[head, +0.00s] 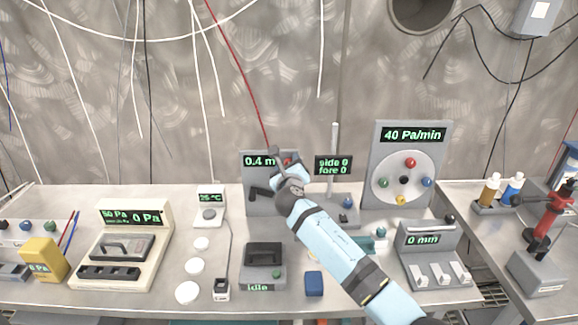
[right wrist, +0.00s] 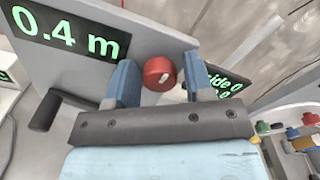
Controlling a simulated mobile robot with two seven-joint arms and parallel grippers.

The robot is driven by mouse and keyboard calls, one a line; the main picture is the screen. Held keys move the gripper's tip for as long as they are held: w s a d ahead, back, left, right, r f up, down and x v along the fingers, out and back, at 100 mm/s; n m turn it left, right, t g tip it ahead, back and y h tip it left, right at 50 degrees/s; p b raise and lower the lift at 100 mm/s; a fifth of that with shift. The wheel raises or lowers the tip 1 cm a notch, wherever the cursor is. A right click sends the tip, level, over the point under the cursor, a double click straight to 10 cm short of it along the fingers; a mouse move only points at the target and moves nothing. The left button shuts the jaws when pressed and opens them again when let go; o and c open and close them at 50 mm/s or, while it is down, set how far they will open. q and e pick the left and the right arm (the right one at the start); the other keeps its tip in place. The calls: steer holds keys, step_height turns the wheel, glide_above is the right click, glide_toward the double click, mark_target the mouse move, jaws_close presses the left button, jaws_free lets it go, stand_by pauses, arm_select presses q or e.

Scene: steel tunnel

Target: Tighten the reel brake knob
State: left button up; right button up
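The red brake knob (right wrist: 160,73) with a white mark is on the grey reel panel (right wrist: 165,35), right of its green "0.4 m" display (right wrist: 70,32). My right gripper (right wrist: 161,80) is open. Its two blue fingers stand on either side of the knob, with a visible gap on both sides. In the head view my right gripper (head: 289,170) is in front of the reel panel (head: 255,204) and hides most of the knob. My left gripper is not in view.
A dark crank handle (right wrist: 45,110) sticks out left of my right gripper. The "side 0 fore 0" display (head: 333,165) stands close on the right. A grey "idle" box (head: 263,275) and a blue block (head: 314,284) lie in front on the bench.

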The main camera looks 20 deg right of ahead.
steer(key=c, duration=0.6)
